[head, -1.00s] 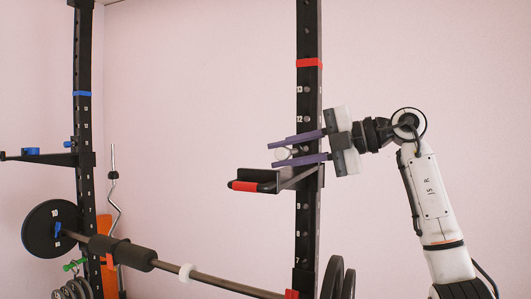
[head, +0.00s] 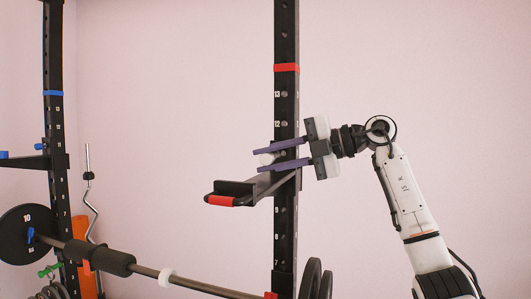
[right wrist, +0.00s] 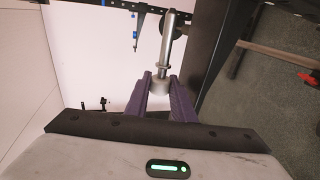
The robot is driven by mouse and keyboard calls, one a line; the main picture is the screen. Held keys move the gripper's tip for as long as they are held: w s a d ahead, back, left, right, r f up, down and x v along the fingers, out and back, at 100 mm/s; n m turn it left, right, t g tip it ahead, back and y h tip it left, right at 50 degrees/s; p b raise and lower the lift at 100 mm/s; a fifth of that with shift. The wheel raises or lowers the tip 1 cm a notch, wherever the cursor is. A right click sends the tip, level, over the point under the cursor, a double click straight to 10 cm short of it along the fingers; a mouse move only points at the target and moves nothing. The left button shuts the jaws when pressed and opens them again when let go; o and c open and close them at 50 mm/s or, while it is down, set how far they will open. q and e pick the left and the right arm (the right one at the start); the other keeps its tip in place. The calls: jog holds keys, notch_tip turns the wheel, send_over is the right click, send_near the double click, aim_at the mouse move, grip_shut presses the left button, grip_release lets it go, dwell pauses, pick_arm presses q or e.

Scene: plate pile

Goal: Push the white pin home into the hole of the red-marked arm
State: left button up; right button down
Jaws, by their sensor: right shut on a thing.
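The red-marked arm (head: 240,188) is a black arm with a red band (head: 221,201) near its end, jutting from the right upright (head: 286,100). My right gripper (head: 264,158), with purple fingers, reaches in from the right just above this arm, in front of the upright. It is shut on the white pin (head: 266,159), whose pale end shows between the fingertips. In the right wrist view the fingers (right wrist: 160,88) grip the pin's pale knob, and its metal shaft (right wrist: 171,40) points away from the gripper. I cannot tell whether its tip sits in the hole. My left gripper is out of view.
A barbell (head: 195,283) with a black pad and white collar crosses below.

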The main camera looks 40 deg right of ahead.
aim_at(280, 154)
jog(key=shift+w+d+p, duration=0.35)
jog(key=shift+d+p, duration=0.05)
jog(key=shift+d, duration=0.35)
jog(key=shift+p, duration=0.55)
dwell(1.2)
jog(key=shift+w+d+p, duration=0.15)
jog(key=shift+w+d, duration=0.2)
jog(key=shift+d, duration=0.25)
jog(key=shift+w+d+p, duration=0.15)
jog(key=shift+w+d, duration=0.15)
jog(key=shift+d, duration=0.3)
jog(key=shift+w+d, duration=0.2)
jog(key=shift+d, duration=0.15)
jog(key=shift+w+d, duration=0.45)
jog(key=shift+d, duration=0.4)
jog(key=shift+w+d, duration=0.15)
jog(key=shift+d, duration=0.15)
